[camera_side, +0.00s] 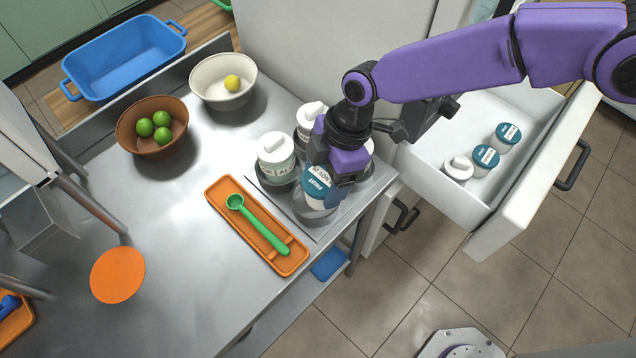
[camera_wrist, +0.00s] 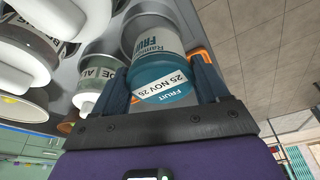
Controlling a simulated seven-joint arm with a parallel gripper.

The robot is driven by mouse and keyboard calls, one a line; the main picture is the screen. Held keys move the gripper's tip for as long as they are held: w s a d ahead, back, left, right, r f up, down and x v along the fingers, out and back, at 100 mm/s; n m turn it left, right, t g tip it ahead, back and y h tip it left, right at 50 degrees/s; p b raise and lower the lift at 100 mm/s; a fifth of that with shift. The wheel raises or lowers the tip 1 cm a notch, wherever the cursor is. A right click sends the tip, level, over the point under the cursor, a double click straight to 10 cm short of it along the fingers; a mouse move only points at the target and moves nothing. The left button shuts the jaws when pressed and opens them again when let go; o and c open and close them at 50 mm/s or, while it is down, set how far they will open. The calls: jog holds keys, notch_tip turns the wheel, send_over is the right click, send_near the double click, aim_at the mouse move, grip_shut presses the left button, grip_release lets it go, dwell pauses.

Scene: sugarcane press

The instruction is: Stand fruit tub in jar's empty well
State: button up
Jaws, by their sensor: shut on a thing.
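The fruit tub (camera_side: 316,184) has a teal lid and a pale body with a FRUIT label; it also shows in the wrist view (camera_wrist: 158,45). My gripper (camera_side: 328,180) is shut on its lid, one finger on each side in the wrist view (camera_wrist: 162,84). The tub is at the front well of the grey holder (camera_side: 334,222) on the counter. I cannot tell whether its base touches the well floor. White-lidded jars (camera_side: 276,156) stand in other wells, one at the left and one at the back (camera_side: 304,124). Another at the right is mostly hidden by my gripper.
An orange tray (camera_side: 222,199) with a green scoop (camera_side: 262,225) lies close left of the holder. The open drawer (camera_side: 432,178) at right holds two teal-lidded tubs (camera_side: 486,158) and a white-lidded jar (camera_side: 459,168). Bowls of fruit (camera_side: 127,142) stand behind left.

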aim_at(318, 186)
jog(key=shift+w+a+f, duration=0.4)
jog(key=shift+a+f, duration=0.2)
jog(key=shift+f, duration=1.65)
jog(key=shift+f, duration=0.15)
jog(key=o, duration=1.2)
jog(key=v, duration=1.1)
jog(key=shift+d+r, duration=0.1)
jog(key=shift+r, duration=0.5)
